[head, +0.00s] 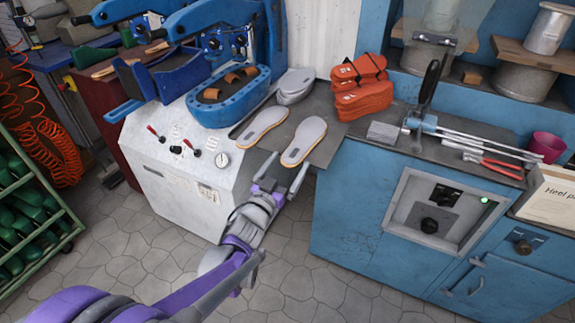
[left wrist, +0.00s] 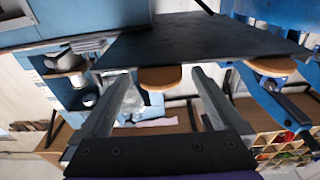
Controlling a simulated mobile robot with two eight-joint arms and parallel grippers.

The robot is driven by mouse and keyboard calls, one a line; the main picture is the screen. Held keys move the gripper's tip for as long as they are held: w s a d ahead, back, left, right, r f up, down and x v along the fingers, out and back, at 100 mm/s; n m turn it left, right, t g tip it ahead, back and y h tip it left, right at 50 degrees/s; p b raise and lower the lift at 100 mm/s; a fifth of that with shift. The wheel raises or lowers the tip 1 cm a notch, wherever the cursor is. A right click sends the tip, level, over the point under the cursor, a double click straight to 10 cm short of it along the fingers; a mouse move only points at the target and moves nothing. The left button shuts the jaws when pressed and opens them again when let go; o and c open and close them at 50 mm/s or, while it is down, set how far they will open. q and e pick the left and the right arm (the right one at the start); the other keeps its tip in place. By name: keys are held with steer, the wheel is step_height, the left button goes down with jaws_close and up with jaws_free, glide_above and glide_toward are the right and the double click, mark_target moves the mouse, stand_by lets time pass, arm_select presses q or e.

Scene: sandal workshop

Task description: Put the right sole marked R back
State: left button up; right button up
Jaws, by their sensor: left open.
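Two grey soles with tan edges lie side by side on the dark counter: a left-hand one (head: 262,126) and a right-hand one (head: 305,140). No R mark is readable on either. The near end of the right-hand sole sticks out over the counter's front edge. My left gripper (head: 284,170) is open and empty, just in front of that end. In the left wrist view, a rounded tan sole end (left wrist: 160,78) shows between the open fingers, apart from them, and another sole end (left wrist: 272,67) shows further right. My right gripper is not in view.
The dark counter (head: 330,150) bridges the white press cabinet (head: 185,150) and a blue cabinet (head: 350,215). Grey soles (head: 295,82) are stacked behind. The blue press (head: 228,100) stands left.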

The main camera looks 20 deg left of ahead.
arm_select(q)
steer(key=s+a+f+n+g+y+p, duration=0.1)
steer(key=s+f+g+y, duration=0.1)
steer(key=s, duration=0.5)
steer(key=s+a+f+n+g+y, duration=0.1)
steer(key=s+f+n+g+y, duration=0.15)
steer(key=s, duration=0.45)
steer(key=s+d+f+m+g+h, duration=0.1)
steer(key=s+d+f+g, duration=0.3)
steer(key=s, duration=0.5)
steer(key=s+d+f+m+g+h, duration=0.2)
steer(key=s+d+f+g, duration=0.3)
steer(key=s, duration=0.3)
steer(key=shift+s+d+f+g+h, duration=0.2)
steer(key=shift+s+f+g+h, duration=0.2)
steer(key=shift+g, duration=0.25)
steer(key=shift+r, duration=0.1)
